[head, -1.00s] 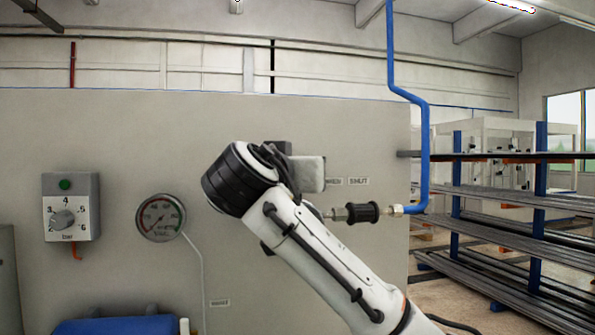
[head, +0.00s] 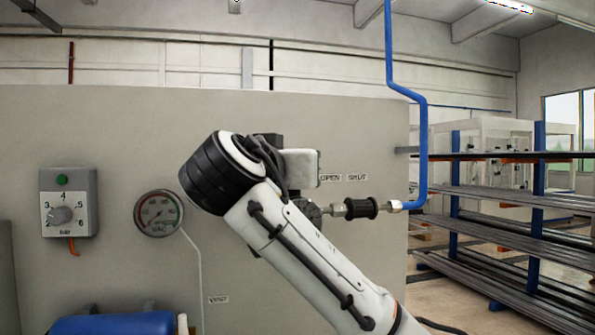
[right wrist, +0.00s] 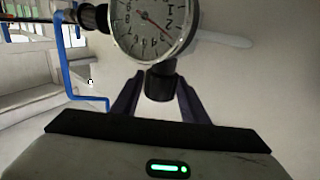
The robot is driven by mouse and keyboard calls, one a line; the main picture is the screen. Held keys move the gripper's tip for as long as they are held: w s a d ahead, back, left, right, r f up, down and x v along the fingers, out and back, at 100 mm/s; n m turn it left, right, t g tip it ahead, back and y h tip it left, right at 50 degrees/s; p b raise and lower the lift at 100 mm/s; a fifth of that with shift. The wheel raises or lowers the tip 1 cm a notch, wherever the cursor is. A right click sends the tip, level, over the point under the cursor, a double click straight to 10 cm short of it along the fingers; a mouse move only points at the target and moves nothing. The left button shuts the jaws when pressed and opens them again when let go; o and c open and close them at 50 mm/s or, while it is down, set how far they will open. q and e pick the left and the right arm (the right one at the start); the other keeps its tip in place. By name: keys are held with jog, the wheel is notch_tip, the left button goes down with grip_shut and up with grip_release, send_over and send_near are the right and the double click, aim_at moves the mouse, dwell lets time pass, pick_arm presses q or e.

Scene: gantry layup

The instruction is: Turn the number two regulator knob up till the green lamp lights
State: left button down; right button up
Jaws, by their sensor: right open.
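A grey regulator box (head: 68,202) with a white scale plate hangs on the panel at the left of the head view. It carries a round grey knob (head: 61,216), numbers from 2 to 6 and "bar". A small green lamp (head: 62,180) sits above; whether it is lit is unclear. My right arm crosses the middle of the head view, its wrist right of the box and its gripper hidden. In the right wrist view my right gripper (right wrist: 161,76) is open, its dark fingers apart, with a black fitting (right wrist: 160,86) below a dial gauge (right wrist: 150,22) showing between them. Contact is unclear. My left gripper is not in view.
A round gauge (head: 158,213) is on the panel (head: 110,130) between the box and my arm. A blue pipe (head: 423,150) with a black coupling (head: 361,208) lies right of my wrist. A blue tank (head: 115,324) is below. Racks (head: 500,235) stand at the right.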

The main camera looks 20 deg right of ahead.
jog(key=b+v, duration=0.1)
jog(key=v, duration=0.6)
jog(key=shift+s, duration=0.1)
